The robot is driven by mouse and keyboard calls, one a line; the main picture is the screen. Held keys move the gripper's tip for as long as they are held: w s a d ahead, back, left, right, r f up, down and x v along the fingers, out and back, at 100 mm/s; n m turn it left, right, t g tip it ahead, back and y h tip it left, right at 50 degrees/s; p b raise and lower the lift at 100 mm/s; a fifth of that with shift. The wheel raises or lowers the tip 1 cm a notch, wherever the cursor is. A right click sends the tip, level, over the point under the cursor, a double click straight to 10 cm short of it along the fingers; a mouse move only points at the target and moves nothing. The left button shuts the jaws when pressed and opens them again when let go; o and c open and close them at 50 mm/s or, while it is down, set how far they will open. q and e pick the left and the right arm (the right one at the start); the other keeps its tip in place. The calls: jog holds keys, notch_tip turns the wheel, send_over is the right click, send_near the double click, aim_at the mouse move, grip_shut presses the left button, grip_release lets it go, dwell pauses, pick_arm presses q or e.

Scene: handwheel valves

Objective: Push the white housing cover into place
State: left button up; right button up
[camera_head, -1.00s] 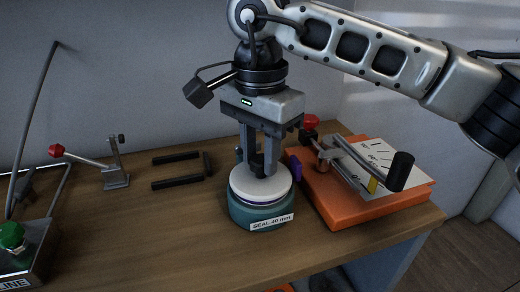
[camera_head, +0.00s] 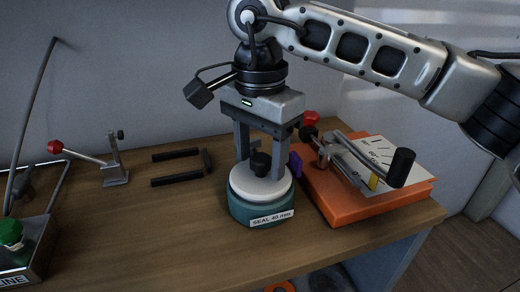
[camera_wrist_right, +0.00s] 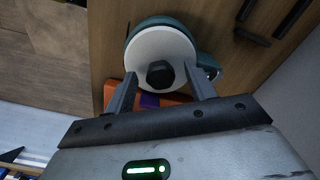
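The white housing cover (camera_head: 260,184) is a round disc with a black knob (camera_head: 261,163) at its centre. It sits on the teal housing (camera_head: 245,210), which bears a label reading "SEAL 40 mm". My right gripper (camera_head: 261,160) is above the cover, its fingers open on either side of the knob with gaps to it. In the right wrist view the cover (camera_wrist_right: 160,52) and knob (camera_wrist_right: 160,74) show between the spread fingers (camera_wrist_right: 160,95). Whether the cover is fully seated I cannot tell. My left gripper is not in view.
An orange base (camera_head: 330,200) with a white scale plate and a black-handled lever stands close on the right. A red-knobbed clamp (camera_head: 115,172) and black bars (camera_head: 180,181) lie left. A green-knobbed box (camera_head: 30,250) is at front left. The front middle of the wooden table is clear.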

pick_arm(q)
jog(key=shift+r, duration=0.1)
pick_arm(e)
jog(key=shift+r, duration=0.1)
jog(key=shift+r+p, duration=1.9)
jog(key=shift+r, duration=0.6)
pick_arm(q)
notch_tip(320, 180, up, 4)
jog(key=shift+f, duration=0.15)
pick_arm(e)
jog(key=shift+r, duration=0.6)
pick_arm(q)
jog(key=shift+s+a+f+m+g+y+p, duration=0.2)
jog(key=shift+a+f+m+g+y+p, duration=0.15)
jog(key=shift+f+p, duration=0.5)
pick_arm(e)
notch_tip(320, 180, up, 15)
jog(key=shift+f, duration=0.15)
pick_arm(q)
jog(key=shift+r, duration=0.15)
